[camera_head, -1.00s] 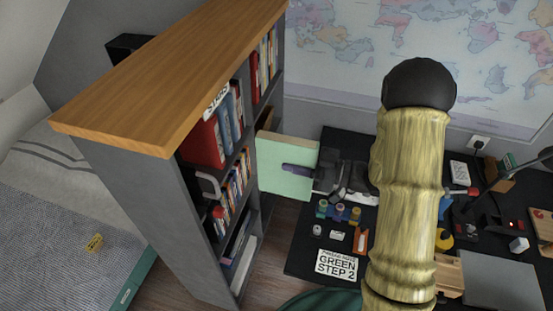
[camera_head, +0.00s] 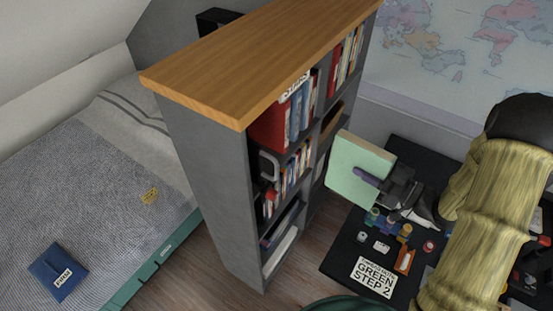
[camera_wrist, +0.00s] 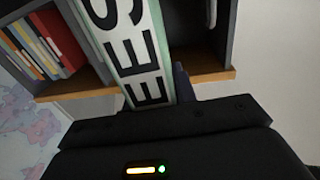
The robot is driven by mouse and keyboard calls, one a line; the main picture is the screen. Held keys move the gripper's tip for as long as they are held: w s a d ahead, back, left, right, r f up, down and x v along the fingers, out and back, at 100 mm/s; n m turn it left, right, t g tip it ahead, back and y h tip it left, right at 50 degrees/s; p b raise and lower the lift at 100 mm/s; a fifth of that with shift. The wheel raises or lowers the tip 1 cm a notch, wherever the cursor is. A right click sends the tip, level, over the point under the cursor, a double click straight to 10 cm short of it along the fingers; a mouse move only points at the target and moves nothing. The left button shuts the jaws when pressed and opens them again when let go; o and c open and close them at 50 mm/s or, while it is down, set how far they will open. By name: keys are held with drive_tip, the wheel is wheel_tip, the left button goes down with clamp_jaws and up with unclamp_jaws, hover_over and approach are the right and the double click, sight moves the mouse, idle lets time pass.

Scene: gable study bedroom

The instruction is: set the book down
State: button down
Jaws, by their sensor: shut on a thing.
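A pale green book (camera_head: 357,170) is in my gripper (camera_head: 368,178), held up between the bookcase and the dark desk. One dark finger lies across its near face. In the wrist view the book (camera_wrist: 128,45) shows its white spine with large black letters, and a finger (camera_wrist: 184,85) is against its side. The far finger is hidden. The book looks clear of the desk and apart from the shelves.
The grey bookcase (camera_head: 207,180) with a wooden top stands left of the book, its shelves partly filled with books.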

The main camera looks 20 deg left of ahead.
drive_tip(key=w+d+f+m+t+h+b, duration=0.1)
drive_tip(key=d+f+m+t+h, duration=0.2)
drive_tip(key=f, duration=0.4)
drive_tip(key=w+d+f+m+t+h, duration=0.2)
drive_tip(key=d+f+m+t+h, duration=0.2)
drive_tip(key=f+m+t+h, duration=0.1)
drive_tip(key=w+d+f+m+t+h+b, duration=0.1)
drive_tip(key=d+f+m+t+h, duration=0.3)
drive_tip(key=f+h, duration=0.5)
drive_tip(key=shift+w+f+m+b, duration=0.35)
drive_tip(key=shift+f+m, duration=0.25)
drive_tip(key=shift+m, duration=0.5)
drive_tip(key=shift+w, duration=0.1)
